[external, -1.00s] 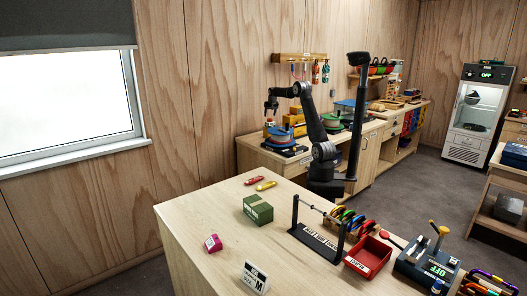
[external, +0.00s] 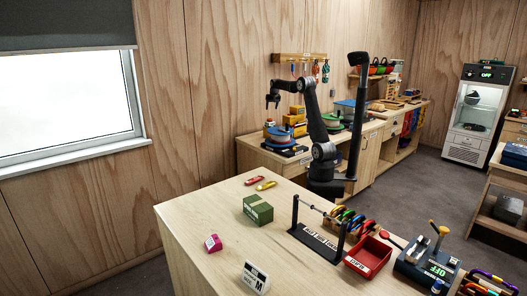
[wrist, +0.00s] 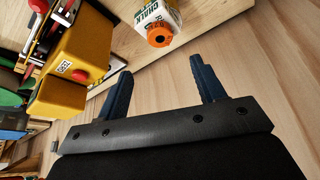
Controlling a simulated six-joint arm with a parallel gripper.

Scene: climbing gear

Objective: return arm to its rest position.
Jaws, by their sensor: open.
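My gripper (external: 272,104) hangs at the end of my raised arm, above the left end of the back workbench (external: 246,153). In the wrist view its two dark fingers (wrist: 161,92) are apart with nothing between them. A white chalk bottle (wrist: 160,17) with an orange cap lies beyond the fingertips in the wrist view, apart from them. A yellow device (wrist: 72,70) with a red button is to the left of the fingers there.
The front table (external: 190,215) holds a green box (external: 257,210), a pink block (external: 213,243), a black rack (external: 318,243) and a red tray (external: 368,257). A wooden wall rack (external: 296,58) is behind my arm. The air around the gripper looks clear.

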